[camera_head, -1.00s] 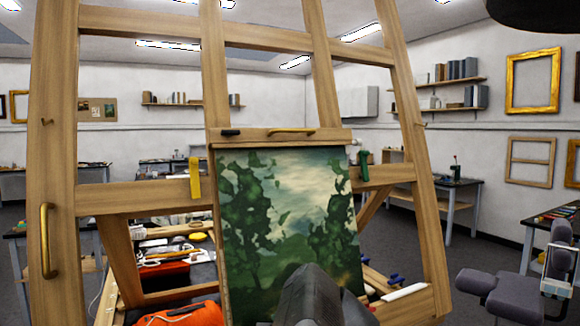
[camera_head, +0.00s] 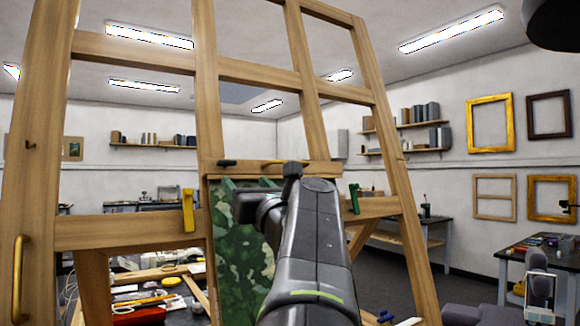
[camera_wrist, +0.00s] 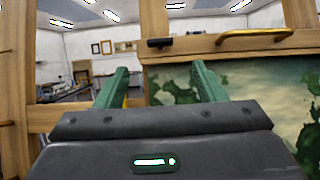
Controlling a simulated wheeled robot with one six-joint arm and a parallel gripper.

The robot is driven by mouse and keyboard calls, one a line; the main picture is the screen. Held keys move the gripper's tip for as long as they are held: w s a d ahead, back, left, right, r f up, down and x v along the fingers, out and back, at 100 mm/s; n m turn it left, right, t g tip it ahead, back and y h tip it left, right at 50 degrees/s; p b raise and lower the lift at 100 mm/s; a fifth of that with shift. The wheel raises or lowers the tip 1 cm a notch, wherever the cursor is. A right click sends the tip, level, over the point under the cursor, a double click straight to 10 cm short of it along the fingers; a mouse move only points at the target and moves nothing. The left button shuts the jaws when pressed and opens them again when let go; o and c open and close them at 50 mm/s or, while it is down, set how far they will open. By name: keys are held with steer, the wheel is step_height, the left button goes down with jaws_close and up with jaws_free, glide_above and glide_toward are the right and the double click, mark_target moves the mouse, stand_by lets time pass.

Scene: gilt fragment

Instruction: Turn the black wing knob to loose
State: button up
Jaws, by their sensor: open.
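The black wing knob (camera_head: 227,163) is on the left end of the wooden crossbar above the painting, its wings lying about level. It also shows in the wrist view (camera_wrist: 160,42), beyond and above my fingertips. My gripper (camera_wrist: 158,78) is open, with green fingers spread apart and nothing between them. The knob appears in line with the gap, but the fingers do not touch it. In the head view my arm rises in front of the painting (camera_head: 237,270), and the fingers are hidden there.
A brass handle (camera_wrist: 253,36) is on the crossbar right of the knob. The wooden easel frame (camera_head: 120,233) surrounds the painting, with a yellow clamp (camera_head: 188,210) and a green clamp (camera_head: 354,198) on its rail. A cluttered surface (camera_head: 150,300) lies behind at lower left.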

mark_target(229, 164)
steer(key=p+x, duration=0.2)
steer(key=x, duration=0.9)
steer(key=shift+f+p, duration=0.1)
steer(key=shift+p, duration=0.3)
steer(key=c, duration=1)
